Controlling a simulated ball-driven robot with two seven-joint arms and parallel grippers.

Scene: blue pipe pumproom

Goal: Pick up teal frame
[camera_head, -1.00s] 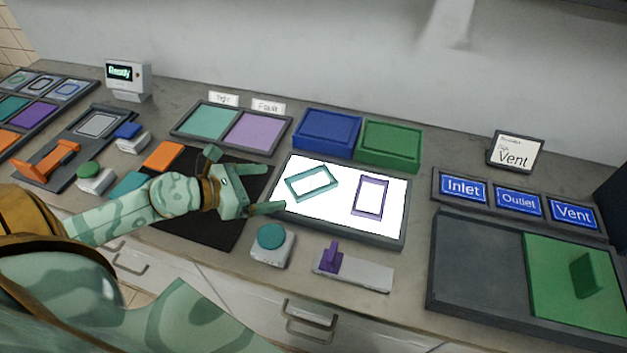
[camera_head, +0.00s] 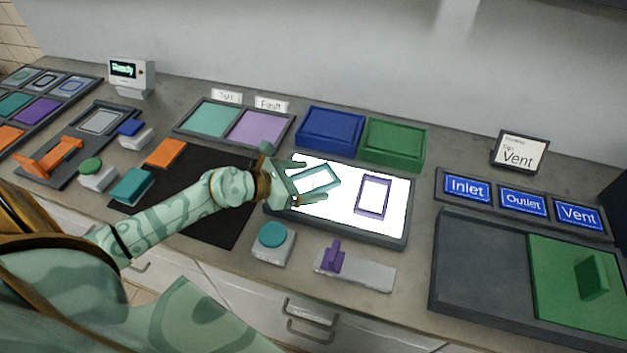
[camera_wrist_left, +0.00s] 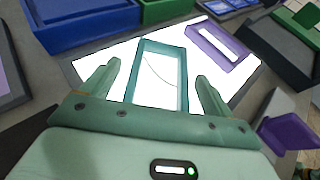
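The teal frame (camera_head: 331,180) is a thin rectangular ring lying on the left part of the lit white panel (camera_head: 346,218). My left gripper (camera_head: 312,182) is open over the panel, with its fingers at either side of the frame's near end. In the left wrist view the teal frame (camera_wrist_left: 182,98) lies between and beyond the two spread fingertips (camera_wrist_left: 157,78). I see a gap between each finger and the frame, and cannot tell the exact height. My right gripper is not in view.
A purple frame (camera_head: 387,195) lies to the right on the same panel. Blue (camera_head: 330,128) and green (camera_head: 394,140) boxes stand behind it. A teal round button (camera_head: 272,234) and a purple lever (camera_head: 333,258) sit in front.

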